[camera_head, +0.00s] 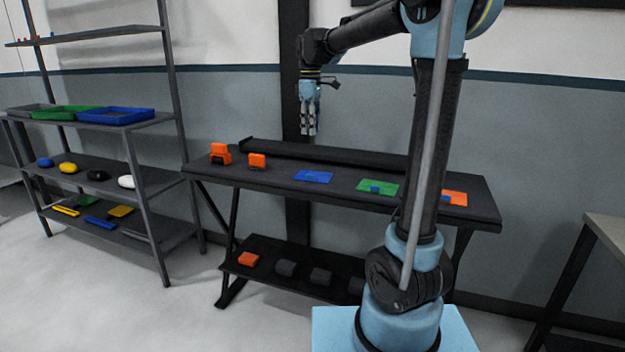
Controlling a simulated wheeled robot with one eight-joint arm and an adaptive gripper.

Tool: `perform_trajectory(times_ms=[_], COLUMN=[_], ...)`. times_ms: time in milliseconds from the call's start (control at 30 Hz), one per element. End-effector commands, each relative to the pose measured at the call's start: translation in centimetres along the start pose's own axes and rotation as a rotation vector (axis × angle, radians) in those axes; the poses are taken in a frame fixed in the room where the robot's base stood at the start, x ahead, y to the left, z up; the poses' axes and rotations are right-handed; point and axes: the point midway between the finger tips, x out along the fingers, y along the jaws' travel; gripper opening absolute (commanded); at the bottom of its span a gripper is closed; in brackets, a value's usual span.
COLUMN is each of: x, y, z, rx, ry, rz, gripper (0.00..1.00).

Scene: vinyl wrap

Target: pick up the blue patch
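The blue patch (313,176) is a flat blue sheet lying on the dark workbench (275,180), near the middle of its top. My gripper (310,131) hangs with its fingers pointing down, above the bench and apart from the patch. It appears above and slightly left of the patch in the picture. No object shows between the fingers, but they are too small to tell whether they are open or shut.
A green patch (390,187) and an orange patch (456,198) lie to the right, with small blue pieces on or beside them. Orange blocks (257,160) stand to the left. A raised dark ledge (340,155) runs along the bench's back. A shelf rack (150,195) stands left.

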Motion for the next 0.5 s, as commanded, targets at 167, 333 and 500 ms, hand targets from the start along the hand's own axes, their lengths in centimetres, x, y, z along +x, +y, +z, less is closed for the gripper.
perform_trajectory(times_ms=[167, 333, 500], x=[1.9, 4.9, 7.9], y=[0.1, 0.0, 0.1], z=[-0.2, -0.2, -0.2], rx=[-0.006, -0.005, -0.004], ry=[-0.001, 0.000, 0.000], rz=[-0.001, -0.001, -0.001], gripper=[0.28, 0.28, 0.28])
